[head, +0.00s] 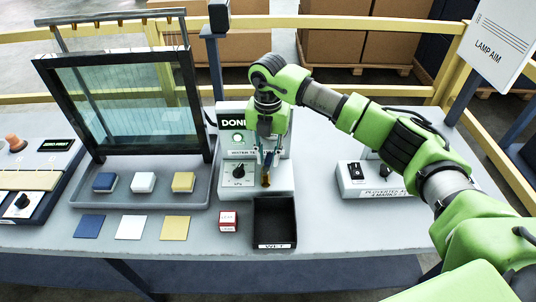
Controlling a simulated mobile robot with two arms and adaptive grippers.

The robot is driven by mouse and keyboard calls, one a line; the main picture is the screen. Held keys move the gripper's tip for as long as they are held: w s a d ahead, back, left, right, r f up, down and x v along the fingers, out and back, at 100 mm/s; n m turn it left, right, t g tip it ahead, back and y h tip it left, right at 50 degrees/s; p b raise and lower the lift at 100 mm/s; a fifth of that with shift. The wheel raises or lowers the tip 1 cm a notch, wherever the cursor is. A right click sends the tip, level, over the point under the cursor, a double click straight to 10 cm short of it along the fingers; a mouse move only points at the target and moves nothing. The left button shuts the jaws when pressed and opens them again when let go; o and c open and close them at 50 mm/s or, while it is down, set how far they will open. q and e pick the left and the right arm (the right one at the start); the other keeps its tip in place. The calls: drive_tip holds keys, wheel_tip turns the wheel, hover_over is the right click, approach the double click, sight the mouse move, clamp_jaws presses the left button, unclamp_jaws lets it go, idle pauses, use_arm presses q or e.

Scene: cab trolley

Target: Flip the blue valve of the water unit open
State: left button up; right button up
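The water unit (238,174) is a light box at the back middle of the table, with a lit green round light, a black dial and a label partly hidden by my gripper. A small blue part (268,158), likely the blue valve's handle, shows among my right gripper's fingers, above a brass-coloured spout (265,180). My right gripper (266,163) points down in front of the unit's right side, at or very near the valve. Its fingers are small and dark, so I cannot tell whether they grip the valve. My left gripper is out of view.
A black tray (274,244) lies below the spout, with a red-and-white box (228,221) to its left. A glass-panel rack (128,100) with coloured blocks stands left. A switch box (370,178) stands right, under my arm. The front table edge is clear.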

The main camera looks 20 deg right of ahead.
clamp_jaws()
drive_tip(key=shift+w+a+f+n+b, duration=0.1)
drive_tip(key=shift+w+a+n+b, duration=0.1)
drive_tip(key=shift+n+b, duration=0.45)
drive_tip(key=shift+a+n+b, duration=0.2)
drive_tip(key=shift+n+b, duration=0.1)
drive_tip(key=shift+n, duration=0.45)
drive_tip(key=o, duration=0.6)
unclamp_jaws()
drive_tip(key=shift+c, duration=0.2)
drive_tip(key=shift+r, duration=0.2)
